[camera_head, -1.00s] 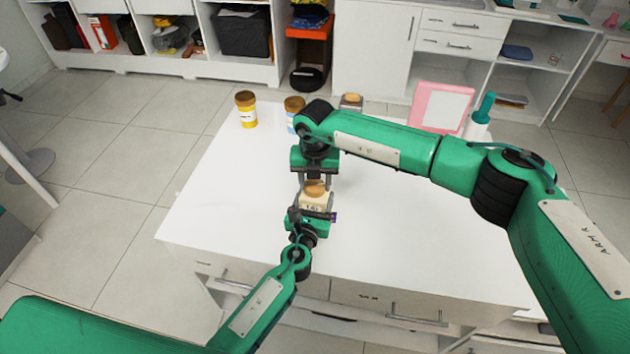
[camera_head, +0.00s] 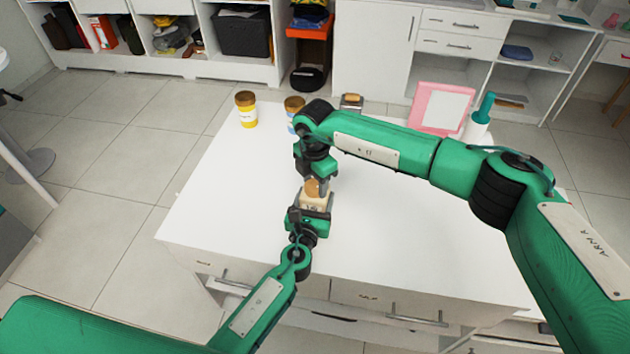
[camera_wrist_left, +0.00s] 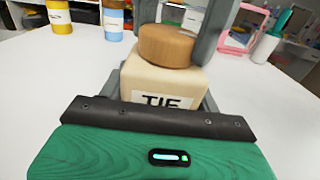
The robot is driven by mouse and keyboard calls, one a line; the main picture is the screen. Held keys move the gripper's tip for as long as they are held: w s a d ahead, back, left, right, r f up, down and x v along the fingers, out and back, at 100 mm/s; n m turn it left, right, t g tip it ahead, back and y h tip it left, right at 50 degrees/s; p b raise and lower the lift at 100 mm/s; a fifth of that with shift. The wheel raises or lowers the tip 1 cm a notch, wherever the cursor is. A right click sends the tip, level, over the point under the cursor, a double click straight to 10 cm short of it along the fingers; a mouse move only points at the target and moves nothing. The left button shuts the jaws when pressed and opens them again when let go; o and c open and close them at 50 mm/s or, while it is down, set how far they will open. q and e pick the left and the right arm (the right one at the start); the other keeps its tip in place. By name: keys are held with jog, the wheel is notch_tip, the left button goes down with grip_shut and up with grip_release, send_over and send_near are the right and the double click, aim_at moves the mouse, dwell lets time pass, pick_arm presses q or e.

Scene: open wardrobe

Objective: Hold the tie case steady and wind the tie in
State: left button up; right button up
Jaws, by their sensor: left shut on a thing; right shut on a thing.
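The tie case (camera_head: 314,204) is a cream box with a round wooden knob (camera_head: 312,187) on top, above the white table. In the left wrist view the case (camera_wrist_left: 160,82) shows a "TIE" label, and its knob (camera_wrist_left: 168,46) sits above. My left gripper (camera_head: 313,208) is shut around the case from the near side. My right gripper (camera_head: 317,186) comes from above and is shut on the knob; its grey fingers (camera_wrist_left: 178,30) flank the knob in the left wrist view. No tie cloth shows now.
On the white table (camera_head: 420,235) stand a yellow jar (camera_head: 246,110), a blue jar (camera_head: 293,105), a pink frame (camera_head: 442,106) and a teal-topped white bottle (camera_head: 479,118) at the back. A small wood-topped item (camera_head: 351,102) is behind my right arm. The table's left side is clear.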

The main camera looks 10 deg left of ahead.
aim_at(315, 186)
jog(key=shift+m, duration=0.5)
jog(key=o, duration=1)
notch_tip(315, 186, up, 12)
jog(key=shift+s, duration=0.1)
